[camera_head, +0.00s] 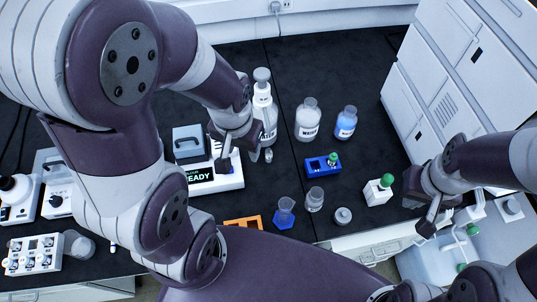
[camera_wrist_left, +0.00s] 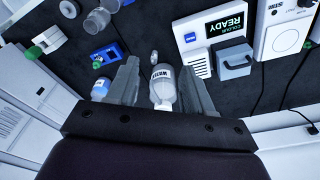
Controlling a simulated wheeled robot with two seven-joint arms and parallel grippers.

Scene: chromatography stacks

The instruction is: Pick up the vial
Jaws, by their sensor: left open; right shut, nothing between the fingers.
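A green-capped vial (camera_head: 332,158) stands in a small blue rack (camera_head: 319,173) right of centre; the rack also shows in the left wrist view (camera_wrist_left: 105,52). A second green cap (camera_head: 387,181) tops a white block (camera_head: 376,195). A small clear object (camera_head: 268,155), perhaps a vial, is on the black bench beside my left gripper; it also shows in the left wrist view (camera_wrist_left: 153,57). My left gripper (camera_head: 238,158) is open and empty, its fingers apart in the left wrist view (camera_wrist_left: 159,64). My right gripper (camera_head: 428,222) is shut and empty at the right, beyond the white block.
A white-capped bottle (camera_head: 268,110) stands close behind my left gripper. A clear bottle (camera_head: 308,122) and a blue-filled bottle (camera_head: 346,123) stand to its right. A device reading READY (camera_head: 215,176) lies below the gripper. Beakers (camera_head: 314,199) stand near the front edge.

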